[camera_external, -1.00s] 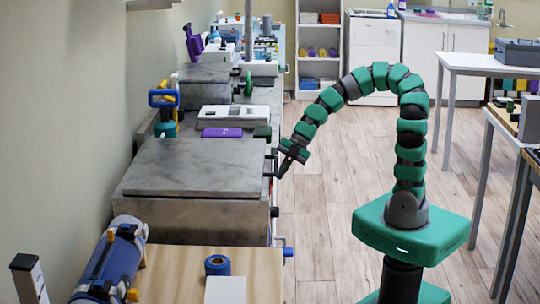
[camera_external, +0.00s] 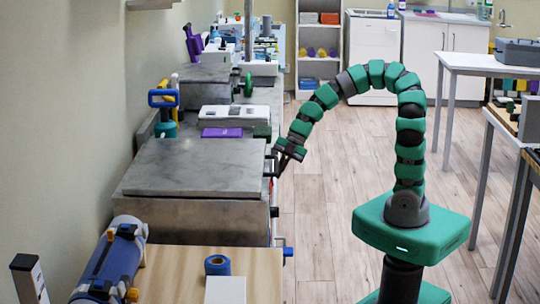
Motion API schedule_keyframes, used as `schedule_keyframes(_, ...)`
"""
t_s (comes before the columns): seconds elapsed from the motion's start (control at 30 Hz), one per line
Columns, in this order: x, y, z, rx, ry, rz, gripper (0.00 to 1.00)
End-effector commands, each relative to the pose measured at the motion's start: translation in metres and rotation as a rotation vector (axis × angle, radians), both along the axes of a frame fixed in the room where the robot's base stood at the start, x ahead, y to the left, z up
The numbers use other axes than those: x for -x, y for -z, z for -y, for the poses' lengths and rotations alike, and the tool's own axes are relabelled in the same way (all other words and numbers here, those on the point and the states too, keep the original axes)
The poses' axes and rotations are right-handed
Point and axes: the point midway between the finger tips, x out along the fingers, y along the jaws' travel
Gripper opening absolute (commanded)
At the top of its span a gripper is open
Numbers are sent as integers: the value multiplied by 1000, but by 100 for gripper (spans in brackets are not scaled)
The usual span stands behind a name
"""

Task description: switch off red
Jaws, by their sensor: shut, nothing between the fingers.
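My gripper (camera_external: 277,172) is shut and empty. It points down and left at the right front side of the grey stone-topped unit (camera_external: 195,167), close to a dark handle-like bar there. I cannot tell whether the fingertips touch it. No red switch shows clearly. Small dark fittings and a hint of red sit on the unit's front edge near the fingertips, too small to make out. My gripper partly covers this spot.
A blue knob (camera_external: 288,252) sticks out from the front side nearer the camera. A purple box (camera_external: 222,132) lies further back. The wooden floor (camera_external: 320,220) beside the counter is clear.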

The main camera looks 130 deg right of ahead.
Motion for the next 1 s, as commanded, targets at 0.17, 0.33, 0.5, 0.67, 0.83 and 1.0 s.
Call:
schedule_keyframes(0.17,0,-7,0,1,-2,0,0)
schedule_keyframes(0.33,0,-13,-1,-1,-2,0,0)
schedule_keyframes(0.5,0,-14,-1,-1,-1,0,0)
schedule_keyframes(0.67,0,-14,-1,-1,-1,0,0)
schedule_keyframes(0.83,3,-14,-3,1,0,2,0)
schedule_keyframes(1.0,12,-13,-12,3,1,3,0)
